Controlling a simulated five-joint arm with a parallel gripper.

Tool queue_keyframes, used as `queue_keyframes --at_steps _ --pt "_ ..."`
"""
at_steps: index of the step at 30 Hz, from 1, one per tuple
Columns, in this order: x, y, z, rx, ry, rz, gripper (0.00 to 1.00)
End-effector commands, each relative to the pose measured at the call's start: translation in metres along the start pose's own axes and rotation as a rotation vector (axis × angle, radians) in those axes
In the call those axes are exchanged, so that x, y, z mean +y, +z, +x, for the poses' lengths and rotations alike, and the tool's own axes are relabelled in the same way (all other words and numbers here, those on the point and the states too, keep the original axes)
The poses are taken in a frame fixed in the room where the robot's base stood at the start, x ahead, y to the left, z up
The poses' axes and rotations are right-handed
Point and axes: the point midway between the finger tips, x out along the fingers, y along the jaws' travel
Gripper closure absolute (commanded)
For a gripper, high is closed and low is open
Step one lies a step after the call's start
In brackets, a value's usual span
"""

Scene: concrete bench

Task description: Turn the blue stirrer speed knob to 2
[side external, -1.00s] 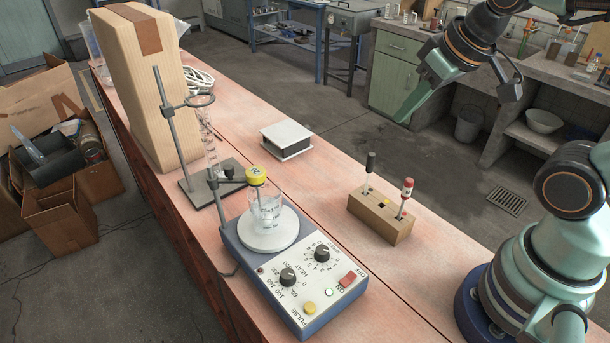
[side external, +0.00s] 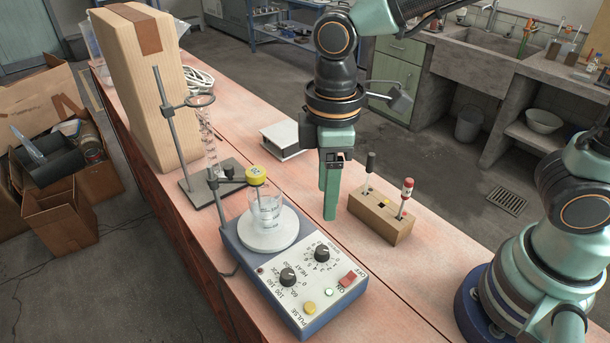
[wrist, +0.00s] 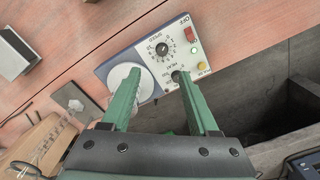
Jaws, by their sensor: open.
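The blue stirrer (side external: 262,306) stands on the bench with a white panel and a round white plate. Its black speed knob (side external: 322,254) sits in a ring of printed numbers, and also shows in the wrist view (wrist: 162,49). Its pointer is too small to read. A second black knob, for heat (side external: 288,276), sits beside it; in the wrist view a finger's tip is close to it. My gripper (side external: 330,215) points down, open and empty, above the bench behind the stirrer, apart from the speed knob. Both fingers show spread in the wrist view (wrist: 158,76).
A wooden block holding screwdriver-like tools (side external: 383,222) is right of my gripper. A clamp stand (side external: 167,112) and white box (side external: 283,146) stand behind.

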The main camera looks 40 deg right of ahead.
Motion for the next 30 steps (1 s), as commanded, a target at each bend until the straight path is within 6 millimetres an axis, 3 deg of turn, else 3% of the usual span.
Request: queue_keyframes --at_steps 8,21,30 --pt "-0.004 -0.002 0.023 -0.016 -0.007 -0.025 0.39" --pt "-0.005 0.000 0.103 -0.015 -0.006 -0.023 0.39" --pt "-0.004 -0.001 0.123 -0.011 -0.005 -0.022 0.39"
